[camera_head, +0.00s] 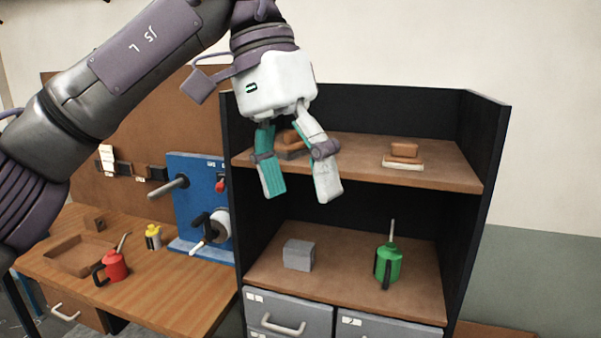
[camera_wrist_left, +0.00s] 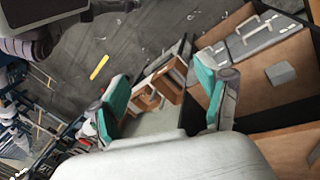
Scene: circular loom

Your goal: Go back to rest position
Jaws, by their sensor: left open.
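My left gripper (camera_head: 300,190) hangs from my left arm in front of the shelf cabinet's upper shelf, pointing down. Its two teal-lined fingers are spread apart with nothing between them. The fingers also show in the left wrist view (camera_wrist_left: 165,105), open and empty, with floor and furniture beyond. My right gripper shows in neither view.
A black-sided cabinet (camera_head: 494,150) has brown blocks (camera_head: 404,150) on its upper shelf. A grey block (camera_head: 298,255) and a green oil can (camera_head: 388,264) stand below. Left is a wooden workbench (camera_head: 180,295) with a red oil can (camera_head: 115,267) and blue fixture (camera_head: 195,175).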

